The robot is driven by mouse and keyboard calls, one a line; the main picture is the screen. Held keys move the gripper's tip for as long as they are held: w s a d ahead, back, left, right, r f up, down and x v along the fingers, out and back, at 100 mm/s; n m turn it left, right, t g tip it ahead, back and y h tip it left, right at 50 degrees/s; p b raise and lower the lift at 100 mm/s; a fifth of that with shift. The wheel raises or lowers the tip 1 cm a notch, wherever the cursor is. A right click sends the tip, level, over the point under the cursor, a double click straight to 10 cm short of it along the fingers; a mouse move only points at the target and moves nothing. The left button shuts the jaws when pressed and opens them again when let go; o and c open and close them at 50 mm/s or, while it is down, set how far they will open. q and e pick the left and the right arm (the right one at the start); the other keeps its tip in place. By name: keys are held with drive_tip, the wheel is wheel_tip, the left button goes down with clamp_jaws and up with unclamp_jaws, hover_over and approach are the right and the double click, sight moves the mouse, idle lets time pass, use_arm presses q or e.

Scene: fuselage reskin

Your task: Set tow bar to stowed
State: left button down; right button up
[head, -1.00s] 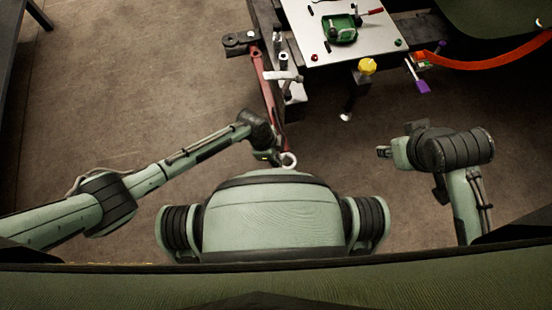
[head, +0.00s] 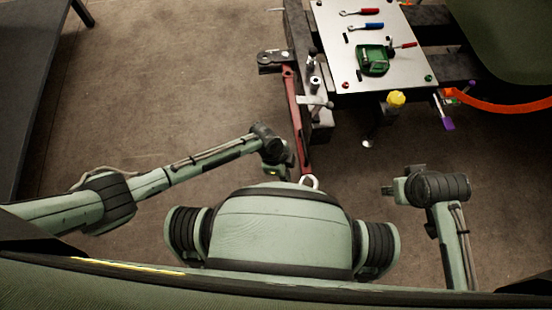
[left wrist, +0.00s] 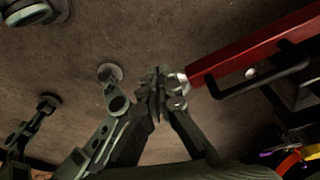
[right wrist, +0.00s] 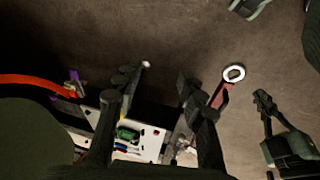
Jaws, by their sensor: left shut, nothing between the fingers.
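The tow bar (head: 297,120) is a red bar with a pale ring (head: 310,182) at its near end, reaching from a dark hinge on the cart down toward my body. In the left wrist view the red bar (left wrist: 250,50) shows at the right with a black handle (left wrist: 262,78). My left gripper (head: 286,166) is shut and empty, just left of the ring end. In the left wrist view its fingertips (left wrist: 158,92) are close beside the ring; touching cannot be told. My right gripper (right wrist: 158,82) is open and empty, well right of the bar.
The cart top (head: 345,60) carries a green tray (head: 373,60) and several hand tools. A yellow-capped item (head: 396,99) and a red-orange curved strip (head: 500,103) stick out nearby. A dark table (head: 30,70) stands at far left. The floor between is clear.

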use_arm(q)
drive_tip(key=p+v, duration=0.1)
drive_tip(key=v, duration=0.6)
drive_tip(key=shift+r, duration=0.35)
use_arm(e)
wheel_tip(320, 180, down, 4)
drive_tip(key=shift+w+r, duration=0.1)
use_arm(q)
drive_tip(key=shift+s, duration=0.1)
